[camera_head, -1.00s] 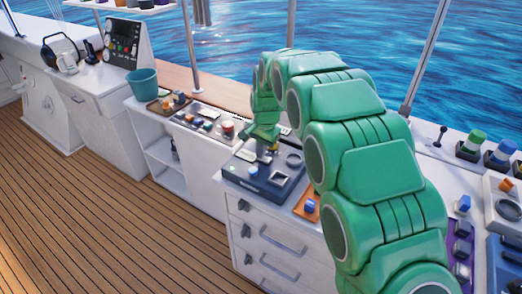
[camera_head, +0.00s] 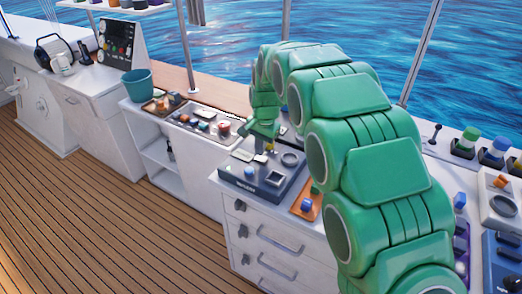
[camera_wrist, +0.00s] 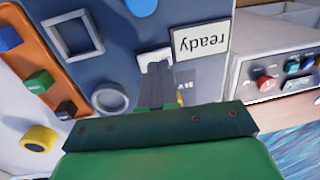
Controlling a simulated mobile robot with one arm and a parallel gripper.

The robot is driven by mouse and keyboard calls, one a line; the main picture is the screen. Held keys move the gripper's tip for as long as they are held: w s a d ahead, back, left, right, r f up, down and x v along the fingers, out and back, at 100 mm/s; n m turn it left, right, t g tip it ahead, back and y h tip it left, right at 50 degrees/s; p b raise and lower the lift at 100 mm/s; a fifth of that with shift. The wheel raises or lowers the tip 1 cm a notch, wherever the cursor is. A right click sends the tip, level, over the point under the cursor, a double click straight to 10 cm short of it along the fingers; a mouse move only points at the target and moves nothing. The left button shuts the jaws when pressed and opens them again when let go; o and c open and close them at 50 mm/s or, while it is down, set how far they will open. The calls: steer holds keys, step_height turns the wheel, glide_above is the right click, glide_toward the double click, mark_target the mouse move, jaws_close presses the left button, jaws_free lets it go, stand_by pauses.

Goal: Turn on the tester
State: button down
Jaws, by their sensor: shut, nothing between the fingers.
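The tester (camera_head: 240,181) is a dark blue-grey box on the white drawer cabinet in the head view. In the wrist view its panel (camera_wrist: 115,60) has a white label reading "ready" (camera_wrist: 201,41), a blue round knob (camera_wrist: 141,5), a square ring (camera_wrist: 70,35) and a round ring (camera_wrist: 110,97). My gripper (camera_wrist: 155,72) is shut and empty over the panel, between the label and the round ring. Its fingers cover a pale part there, and I cannot tell whether they touch it. In the head view my gripper (camera_head: 263,145) is above the tester's far side.
An orange tray (camera_wrist: 40,45) with coloured blocks lies beside the tester. More devices (camera_head: 500,205) stand at the right. The wooden deck (camera_head: 120,220) in front is clear.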

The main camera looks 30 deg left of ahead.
mark_target(256, 156)
step_height(256, 156, up, 12)
steer(key=a, duration=0.2)
steer(key=shift+r, duration=0.25)
stand_by(0.4)
steer(key=s+d+r, duration=0.2)
steer(key=d, duration=1)
steer(key=s+d+r+h, duration=0.1)
steer(key=s+d+r, duration=0.1)
steer(key=d, duration=0.9)
steer(key=s+d+r, duration=0.1)
steer(key=s+d, duration=0.1)
steer(key=d, duration=1)
steer(key=s+d+f, duration=0.2)
steer(key=s+d, duration=0.4)
steer(key=s, duration=0.3)
steer(key=s+d+f+g, duration=0.1)
steer(key=s+d+f, duration=0.1)
steer(key=s+d, duration=0.4)
steer(key=s+d+f, duration=0.2)
steer(key=s+d, duration=0.4)
steer(key=s, duration=0.6)
steer(key=shift+s+d+f+g, duration=0.2)
steer(key=shift+s+d+g, duration=0.1)
steer(key=shift+g, duration=0.1)
steer(key=c, duration=1.8)
jaws_free()
